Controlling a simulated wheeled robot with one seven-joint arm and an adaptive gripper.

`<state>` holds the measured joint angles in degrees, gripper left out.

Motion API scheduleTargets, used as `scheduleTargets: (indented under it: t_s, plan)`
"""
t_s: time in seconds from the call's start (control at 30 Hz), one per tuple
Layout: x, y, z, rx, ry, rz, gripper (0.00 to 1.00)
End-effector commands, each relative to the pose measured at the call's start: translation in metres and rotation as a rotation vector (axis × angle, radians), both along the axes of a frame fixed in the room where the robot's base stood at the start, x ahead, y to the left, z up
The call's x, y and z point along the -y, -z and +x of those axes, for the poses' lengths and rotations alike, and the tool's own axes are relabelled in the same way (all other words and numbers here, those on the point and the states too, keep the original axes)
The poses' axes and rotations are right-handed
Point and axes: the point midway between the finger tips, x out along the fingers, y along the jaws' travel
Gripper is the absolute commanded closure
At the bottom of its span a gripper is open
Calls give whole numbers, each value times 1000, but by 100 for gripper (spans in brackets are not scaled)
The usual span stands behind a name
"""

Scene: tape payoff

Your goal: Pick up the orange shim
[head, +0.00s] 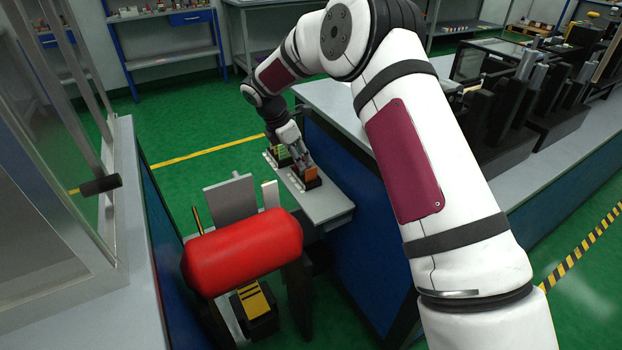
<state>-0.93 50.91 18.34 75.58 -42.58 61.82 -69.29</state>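The orange shim (312,173) is a small upright piece in a dark holder (313,184) on a narrow grey shelf (325,206) in the middle of the head view. My gripper (303,161) points down at the end of my white arm, right at the shim's upper left side. Its fingers overlap the shim's edge in the picture. The fingers are too small and partly hidden to tell whether they are open, shut or touching the shim.
Behind the gripper, a green piece (282,152) stands in another holder on the same shelf. A large red cylinder (245,252) and an upright grey plate (230,200) are nearer. A blue-sided bench (345,185) borders the shelf on the right.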

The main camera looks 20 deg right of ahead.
Motion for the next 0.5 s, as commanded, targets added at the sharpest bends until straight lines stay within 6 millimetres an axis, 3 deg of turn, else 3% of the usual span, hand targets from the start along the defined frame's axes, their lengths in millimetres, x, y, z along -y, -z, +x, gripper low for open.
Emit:
scheduleTargets:
  t_s: [0.5]
  plan:
    - [26,39,6,0,2,0,73]
